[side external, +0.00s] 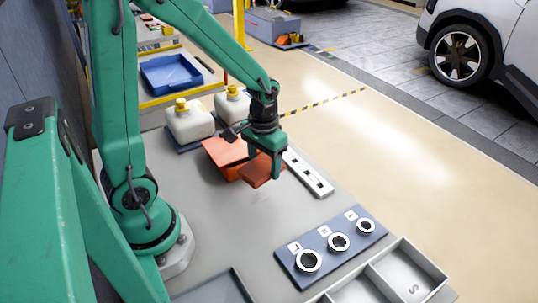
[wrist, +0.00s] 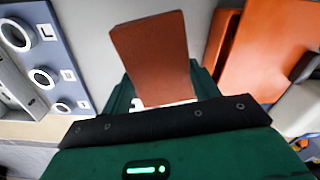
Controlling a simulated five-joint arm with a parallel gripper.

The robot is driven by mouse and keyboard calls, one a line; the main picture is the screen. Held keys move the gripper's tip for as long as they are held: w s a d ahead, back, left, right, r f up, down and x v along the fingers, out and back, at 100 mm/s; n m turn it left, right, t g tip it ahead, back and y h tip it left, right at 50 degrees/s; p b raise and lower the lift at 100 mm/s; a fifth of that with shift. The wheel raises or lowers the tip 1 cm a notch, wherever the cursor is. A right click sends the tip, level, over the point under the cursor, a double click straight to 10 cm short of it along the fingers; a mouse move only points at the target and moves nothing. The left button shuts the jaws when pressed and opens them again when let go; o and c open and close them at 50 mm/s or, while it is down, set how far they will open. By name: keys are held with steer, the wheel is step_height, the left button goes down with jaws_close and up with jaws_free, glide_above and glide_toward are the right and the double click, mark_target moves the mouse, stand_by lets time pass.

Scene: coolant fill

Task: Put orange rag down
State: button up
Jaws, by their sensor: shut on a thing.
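The orange rag (side external: 262,171) is a flat, stiff-looking square, held between the fingers of my gripper (side external: 272,158) above the grey worktop. In the wrist view the rag (wrist: 152,55) stands out from the jaws, brownish orange, with the green fingers of my gripper (wrist: 160,92) on either side. My gripper is shut on it.
Two white jugs with yellow caps (side external: 190,122) stand behind the box. A white slotted strip (side external: 308,174) lies right of my gripper. A blue plate with three rings (side external: 331,246) and a grey divided tray (side external: 400,270) are at the front right. The worktop (side external: 235,225) in front is clear.

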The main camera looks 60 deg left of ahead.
steer(key=s+a+n, duration=0.1)
steer(key=a+n, duration=0.1)
steer(key=a, duration=0.2)
steer(key=s+a+n, duration=0.2)
steer(key=a+n, duration=0.1)
steer(key=a, duration=0.1)
steer(key=s+a+n, duration=0.2)
steer(key=a, duration=0.2)
steer(key=shift+a+n, duration=0.3)
steer(key=shift+n, duration=0.1)
steer(key=s+a+n, duration=0.7)
steer(key=s+a, duration=0.1)
steer(key=s, duration=0.1)
steer(key=shift+s+a, duration=0.15)
steer(key=shift+a, duration=0.05)
glide_above(188, 167)
steer(key=shift+a+f, duration=0.1)
steer(key=shift+f, duration=2.1)
steer(key=shift+f, duration=0.1)
steer(key=shift+f, duration=1.65)
steer(key=shift+f, duration=0.35)
